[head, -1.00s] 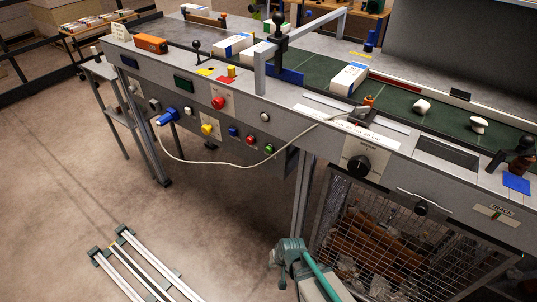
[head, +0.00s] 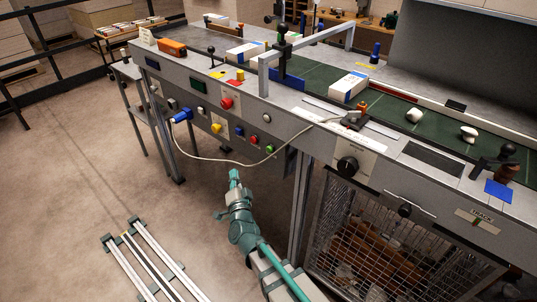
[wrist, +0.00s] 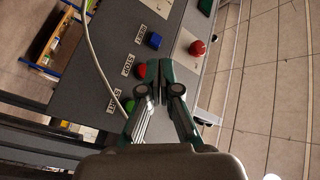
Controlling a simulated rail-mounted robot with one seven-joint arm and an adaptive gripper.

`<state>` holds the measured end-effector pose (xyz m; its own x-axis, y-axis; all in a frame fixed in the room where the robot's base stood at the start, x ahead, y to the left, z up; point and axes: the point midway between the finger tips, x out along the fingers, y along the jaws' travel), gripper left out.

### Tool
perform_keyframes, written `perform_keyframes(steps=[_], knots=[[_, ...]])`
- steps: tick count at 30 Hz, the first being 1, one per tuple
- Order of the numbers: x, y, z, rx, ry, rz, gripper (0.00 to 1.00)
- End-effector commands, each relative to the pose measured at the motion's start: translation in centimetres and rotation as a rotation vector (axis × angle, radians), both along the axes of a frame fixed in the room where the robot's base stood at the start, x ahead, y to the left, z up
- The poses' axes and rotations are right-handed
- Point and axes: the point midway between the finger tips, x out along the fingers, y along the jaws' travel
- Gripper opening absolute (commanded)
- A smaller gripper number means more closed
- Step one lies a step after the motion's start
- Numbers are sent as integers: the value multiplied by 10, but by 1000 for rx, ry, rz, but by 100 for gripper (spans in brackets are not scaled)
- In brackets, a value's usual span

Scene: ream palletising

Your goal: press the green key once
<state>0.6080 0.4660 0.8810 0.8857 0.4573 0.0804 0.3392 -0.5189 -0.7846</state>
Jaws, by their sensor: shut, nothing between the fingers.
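The green key (head: 270,149) is a small round button at the right end of a row on the front panel of the long bench. In the wrist view the green key (wrist: 128,105) lies left of my gripper, beside a small label and partly behind a finger. My gripper (head: 235,174) is in front of the panel, below and left of the key, apart from it in the head view. In the wrist view my gripper (wrist: 161,68) is shut and empty, with its tips closer to the red key (wrist: 141,70) than to the green one.
A blue key (wrist: 153,40) lies beyond the red one. A large red mushroom button (head: 226,103) and a yellow knob (head: 216,127) are on the same panel. A pale cable (head: 225,160) loops under the keys. A mesh cage (head: 375,235) stands at right.

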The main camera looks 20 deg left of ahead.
Motion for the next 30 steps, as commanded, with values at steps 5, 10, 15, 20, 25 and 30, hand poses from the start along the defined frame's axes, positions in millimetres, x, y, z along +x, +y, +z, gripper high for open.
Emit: perform_keyframes(steps=[5,10,15,20,25,30], knots=[[8,-23,22,112,-65,-106,0],[10,-33,31,151,-96,-144,0],[10,-33,31,158,-97,-144,0],[10,-33,31,157,-96,-144,0],[14,-35,31,157,-95,-144,0],[26,-40,30,156,-97,-144,0]])
